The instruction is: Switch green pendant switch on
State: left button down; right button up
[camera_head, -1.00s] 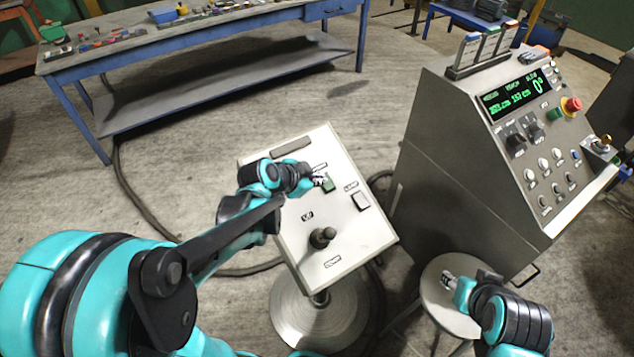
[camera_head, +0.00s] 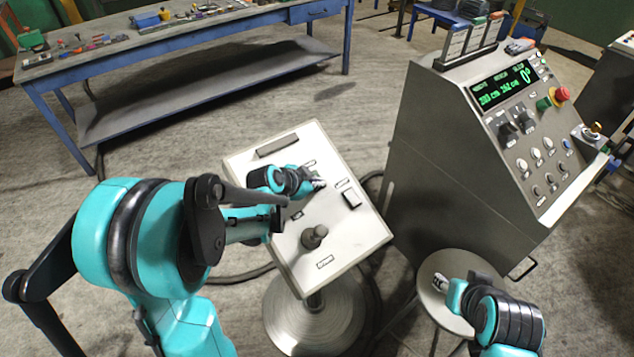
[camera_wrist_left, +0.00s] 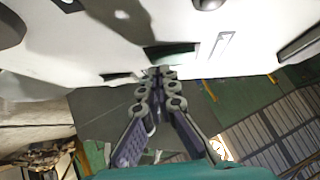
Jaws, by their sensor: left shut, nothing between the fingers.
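In the left wrist view a dark green patch (camera_wrist_left: 170,52), probably the switch, is close beyond the fingertips (camera_wrist_left: 158,72); contact cannot be told. My right gripper (camera_head: 440,282) is low over the round stool at right; its finger opening is too small to judge.
A grey control console (camera_head: 450,165) with a lit display and red knob stands right of the pendant. A round stool (camera_head: 437,305) is below it. A blue workbench (camera_head: 190,32) with small tools is at the back. Open floor lies between bench and pendant.

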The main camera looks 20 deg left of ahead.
pick_arm(q)
jog(key=shift+f+b, duration=0.5)
jog(key=shift+r, duration=0.3)
jog(key=shift+r+p, duration=0.7)
jog(key=shift+p, duration=0.1)
